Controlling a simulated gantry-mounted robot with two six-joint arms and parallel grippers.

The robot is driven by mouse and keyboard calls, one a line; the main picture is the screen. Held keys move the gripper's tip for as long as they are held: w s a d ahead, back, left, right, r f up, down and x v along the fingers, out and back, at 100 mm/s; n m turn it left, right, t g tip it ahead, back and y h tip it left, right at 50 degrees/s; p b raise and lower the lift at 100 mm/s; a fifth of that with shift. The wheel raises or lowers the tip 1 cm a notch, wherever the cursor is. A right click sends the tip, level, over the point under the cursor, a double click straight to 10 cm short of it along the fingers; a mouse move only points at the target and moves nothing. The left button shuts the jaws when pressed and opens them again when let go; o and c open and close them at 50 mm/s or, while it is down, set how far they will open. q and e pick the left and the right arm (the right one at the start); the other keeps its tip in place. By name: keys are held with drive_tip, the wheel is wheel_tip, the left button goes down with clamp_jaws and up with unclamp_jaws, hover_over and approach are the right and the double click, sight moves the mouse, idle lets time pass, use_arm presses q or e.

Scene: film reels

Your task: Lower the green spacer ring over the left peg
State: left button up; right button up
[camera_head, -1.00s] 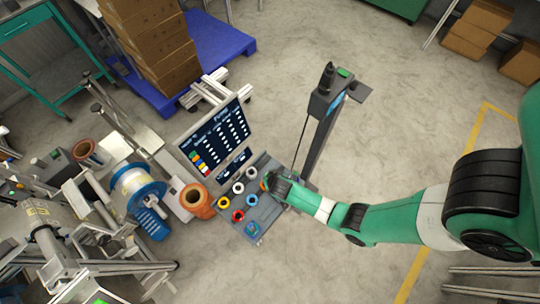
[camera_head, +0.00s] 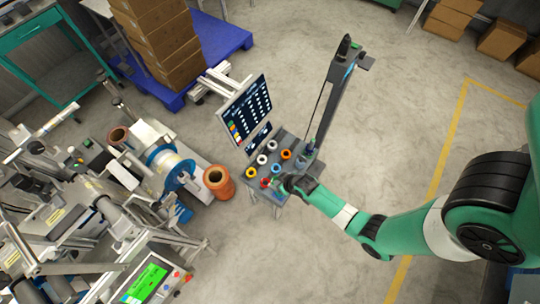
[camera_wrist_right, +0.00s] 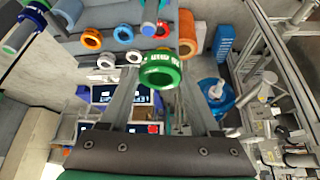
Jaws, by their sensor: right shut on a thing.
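The green spacer ring (camera_wrist_right: 160,68) is between the fingertips of my right gripper (camera_wrist_right: 160,72) in the right wrist view, its open middle showing. In the head view my right gripper (camera_head: 281,184) is at the near edge of the small grey bench, beside a red ring (camera_head: 265,183). The ring in its grip is too small to make out clearly there. The wrist view shows the ring in front of the bench, but its height above it is hard to judge. I cannot tell which post is the left peg. My left gripper is not in view.
Orange (camera_head: 286,154), white (camera_head: 262,159) and yellow (camera_head: 251,173) rings stand on the bench. A screen (camera_head: 245,110) rises behind it, and a dark upright column (camera_head: 335,90) stands at its right. A copper-coloured spool (camera_head: 218,182) is at the left. Open floor lies to the right.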

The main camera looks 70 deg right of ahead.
drive_tip(key=shift+s+d+r, duration=0.1)
drive_tip(key=shift+s+r, duration=0.2)
drive_tip(key=shift+s, duration=0.3)
drive_tip(key=shift+s+d, duration=0.15)
drive_tip(key=shift+d, duration=0.75)
drive_tip(key=shift+a+f+b, duration=0.2)
drive_tip(key=shift+f+b, duration=0.3)
drive_tip(key=shift+f, duration=0.05)
wheel_tip(320, 180, down, 4)
drive_tip(key=b, duration=0.4)
drive_tip(key=shift+r, duration=0.1)
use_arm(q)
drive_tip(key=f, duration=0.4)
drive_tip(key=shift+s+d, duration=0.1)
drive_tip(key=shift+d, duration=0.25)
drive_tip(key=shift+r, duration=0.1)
use_arm(e)
drive_tip(key=shift+r, duration=0.1)
